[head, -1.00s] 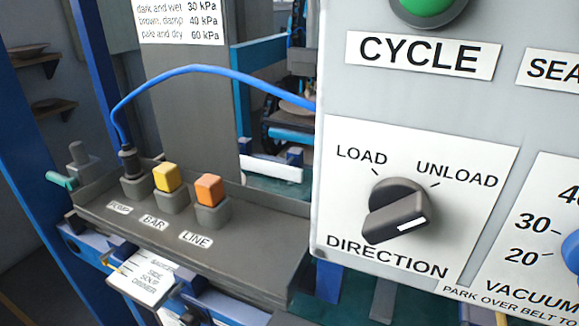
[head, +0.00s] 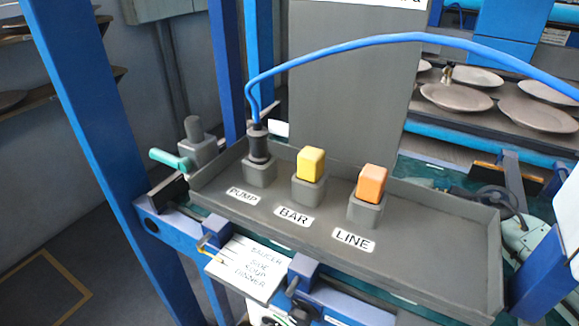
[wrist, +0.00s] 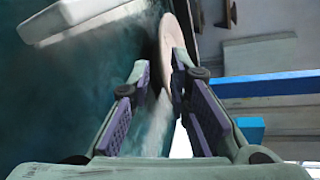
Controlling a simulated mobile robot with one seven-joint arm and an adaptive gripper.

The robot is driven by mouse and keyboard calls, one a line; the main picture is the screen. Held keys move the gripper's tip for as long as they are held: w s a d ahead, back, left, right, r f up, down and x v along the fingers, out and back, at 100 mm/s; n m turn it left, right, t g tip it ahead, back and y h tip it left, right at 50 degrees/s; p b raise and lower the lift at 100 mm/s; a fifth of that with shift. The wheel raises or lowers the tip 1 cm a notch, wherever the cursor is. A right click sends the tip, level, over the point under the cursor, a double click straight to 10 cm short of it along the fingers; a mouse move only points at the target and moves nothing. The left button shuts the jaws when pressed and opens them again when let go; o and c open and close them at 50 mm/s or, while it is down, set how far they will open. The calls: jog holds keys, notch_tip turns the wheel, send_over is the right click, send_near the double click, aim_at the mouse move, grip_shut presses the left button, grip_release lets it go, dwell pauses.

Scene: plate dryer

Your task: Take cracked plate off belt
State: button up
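In the wrist view, a pinkish-beige plate (wrist: 173,40) stands nearly edge-on ahead of my gripper (wrist: 161,68). Its lower edge reaches between the two purple-padded fingers, close to the right fingertip. A gap shows between the plate and the left fingertip, so the gripper looks open. I cannot tell whether the right finger touches the plate. No crack can be made out on it. A dusty dark teal surface (wrist: 60,105) fills the left side of the wrist view; I cannot tell whether it is the belt.
The head view shows a grey tray (head: 430,235) with a PUMP plug, a yellow BAR block (head: 310,163) and an orange LINE block (head: 372,179). A blue hose (head: 400,39) arches overhead. Several plates (head: 455,97) lie on racks behind. Blue posts (head: 105,150) stand left.

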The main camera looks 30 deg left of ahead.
jog(key=p+x, duration=0.1)
jog(key=x, duration=0.4)
jog(key=shift+a+r+p, duration=0.1)
jog(key=shift+p, duration=0.25)
jog(key=p+x, duration=0.2)
jog(key=x, duration=0.1)
jog(key=p+x, duration=0.1)
jog(key=shift+s+a, duration=0.25)
jog(key=shift+a, duration=0.1)
jog(key=shift+a+f, duration=0.2)
jog(key=shift+a, duration=0.05)
grip_shut()
